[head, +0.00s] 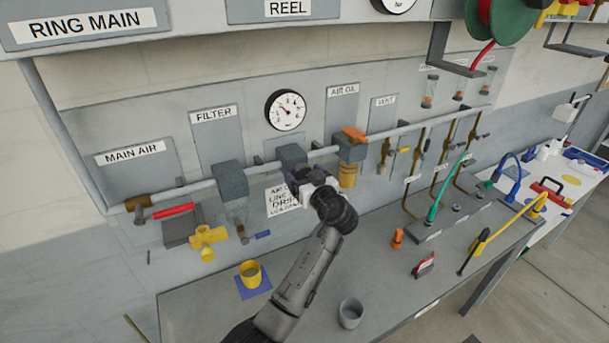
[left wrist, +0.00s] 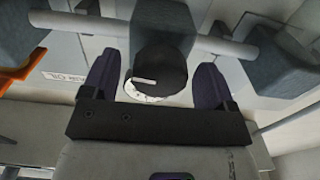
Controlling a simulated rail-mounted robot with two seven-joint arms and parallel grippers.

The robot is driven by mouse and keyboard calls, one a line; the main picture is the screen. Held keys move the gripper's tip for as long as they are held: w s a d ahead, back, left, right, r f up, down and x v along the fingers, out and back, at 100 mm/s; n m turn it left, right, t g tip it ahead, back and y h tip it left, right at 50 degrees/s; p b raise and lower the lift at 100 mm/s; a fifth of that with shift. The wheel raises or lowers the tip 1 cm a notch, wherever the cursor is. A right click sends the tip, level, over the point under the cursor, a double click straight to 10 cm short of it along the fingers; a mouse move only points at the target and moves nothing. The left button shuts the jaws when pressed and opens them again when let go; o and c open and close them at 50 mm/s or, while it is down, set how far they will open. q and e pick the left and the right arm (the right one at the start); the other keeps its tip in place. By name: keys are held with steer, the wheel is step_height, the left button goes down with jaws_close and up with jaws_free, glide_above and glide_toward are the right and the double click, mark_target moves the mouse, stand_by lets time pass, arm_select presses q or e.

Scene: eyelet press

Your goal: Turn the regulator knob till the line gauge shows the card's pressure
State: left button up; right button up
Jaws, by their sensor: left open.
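The black regulator knob (left wrist: 158,72), with a white mark on it, sits between the two fingers of my left gripper (left wrist: 158,85) in the left wrist view. The fingers are open, one on each side, with small gaps. In the head view my left gripper (head: 308,180) is below the grey regulator body (head: 291,157) and hides the knob. The round white line gauge (head: 286,110) is on the panel above; its reading is too small to tell. The white card (head: 276,204) is behind my gripper, partly covered, its number unreadable. My right gripper is not in view.
A grey pipe (head: 380,137) runs along the panel. The filter (head: 230,178) is left of the regulator, and the orange-topped air oil unit (head: 349,150) is close on the right. A yellow cup (head: 251,273) and a grey cup (head: 350,313) stand on the bench.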

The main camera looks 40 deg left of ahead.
arm_select(q)
steer(key=shift+c, duration=0.4)
steer(key=c, duration=0.8)
steer(key=shift+c, duration=0.2)
steer(key=shift+m, duration=0.3)
